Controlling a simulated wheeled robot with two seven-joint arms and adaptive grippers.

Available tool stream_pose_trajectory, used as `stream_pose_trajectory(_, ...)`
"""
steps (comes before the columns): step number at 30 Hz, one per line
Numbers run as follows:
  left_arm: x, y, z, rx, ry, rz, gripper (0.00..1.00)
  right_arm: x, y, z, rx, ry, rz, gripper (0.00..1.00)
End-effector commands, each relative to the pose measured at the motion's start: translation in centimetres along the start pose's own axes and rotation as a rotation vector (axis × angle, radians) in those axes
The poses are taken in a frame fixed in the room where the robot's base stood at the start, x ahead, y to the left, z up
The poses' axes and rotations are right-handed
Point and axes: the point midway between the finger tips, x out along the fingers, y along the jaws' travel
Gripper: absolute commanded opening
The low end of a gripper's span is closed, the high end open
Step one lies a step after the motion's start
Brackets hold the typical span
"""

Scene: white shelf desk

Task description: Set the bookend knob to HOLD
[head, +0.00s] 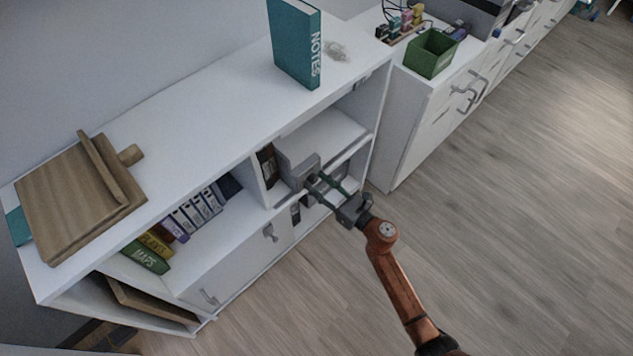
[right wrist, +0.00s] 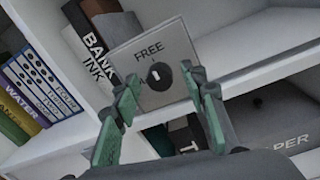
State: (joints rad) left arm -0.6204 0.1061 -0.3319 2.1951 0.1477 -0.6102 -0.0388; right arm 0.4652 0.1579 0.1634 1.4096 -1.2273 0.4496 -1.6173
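The bookend (head: 299,168) is a grey plate and block at the shelf's open right bay. In the right wrist view its plate (right wrist: 176,42) faces me, with the word FREE above a round black knob (right wrist: 158,77). The knob's white mark points roughly up, toward FREE. No HOLD label is readable; a finger covers the plate's left edge. My right gripper (head: 324,184) is at the bookend's front. In the right wrist view its green fingers (right wrist: 162,80) are open, one on each side of the knob; I cannot tell whether they touch it. My left gripper is not in view.
Books (head: 195,212) stand in the shelf's left bay, and BANK and INK spines (right wrist: 98,50) are beside the bookend. A teal NOTES book (head: 295,45) and a wooden stand (head: 75,205) are on top. A green bin (head: 430,55) stands farther right. The floor is clear.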

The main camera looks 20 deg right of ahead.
Motion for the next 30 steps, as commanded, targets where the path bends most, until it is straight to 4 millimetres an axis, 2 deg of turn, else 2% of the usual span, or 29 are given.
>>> stream_pose_trajectory(8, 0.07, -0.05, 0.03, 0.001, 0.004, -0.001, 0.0, 0.27, 0.01, 0.08, 0.001, -0.001, 0.0, 0.4)
stream_pose_trajectory(26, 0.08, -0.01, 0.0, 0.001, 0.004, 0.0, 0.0, 0.22, -0.01, 0.02, 0.002, 0.0, -0.001, 0.0)
stream_pose_trajectory(30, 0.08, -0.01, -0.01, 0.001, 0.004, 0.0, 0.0, 0.21, -0.01, 0.01, 0.004, 0.0, -0.001, 0.0)
